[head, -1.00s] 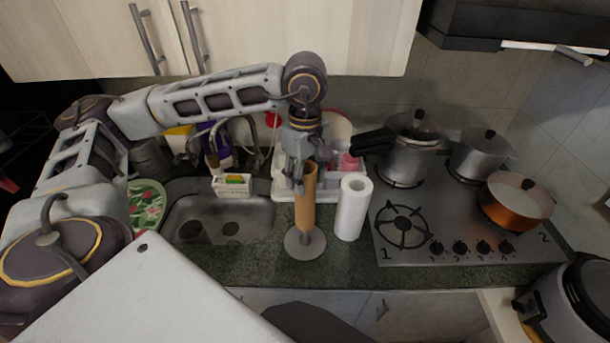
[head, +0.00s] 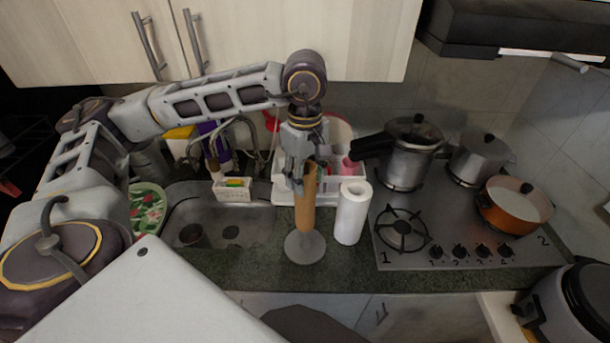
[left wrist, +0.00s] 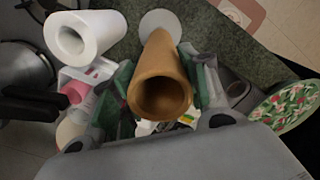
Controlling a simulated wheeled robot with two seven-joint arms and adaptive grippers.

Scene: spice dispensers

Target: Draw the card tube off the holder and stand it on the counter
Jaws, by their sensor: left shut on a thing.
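The brown card tube (head: 306,205) stands upright over the holder, whose round grey base (head: 305,248) rests on the counter (head: 270,268). My left gripper (head: 298,172) is shut on the upper part of the tube from above. In the left wrist view the tube (left wrist: 160,72) shows its open end, with my left gripper's fingers (left wrist: 162,90) on both sides of it. The holder's disc (left wrist: 161,22) shows beyond the tube. The holder's post is hidden, so I cannot tell how far the tube is raised. My right gripper is not in view.
A white paper roll (head: 353,213) stands close to the tube's right. The hob (head: 455,225) with pots is further right. The sink (head: 215,222) is to the left, and a white rack (head: 347,197) is behind. Dark counter is clear in front and between sink and holder.

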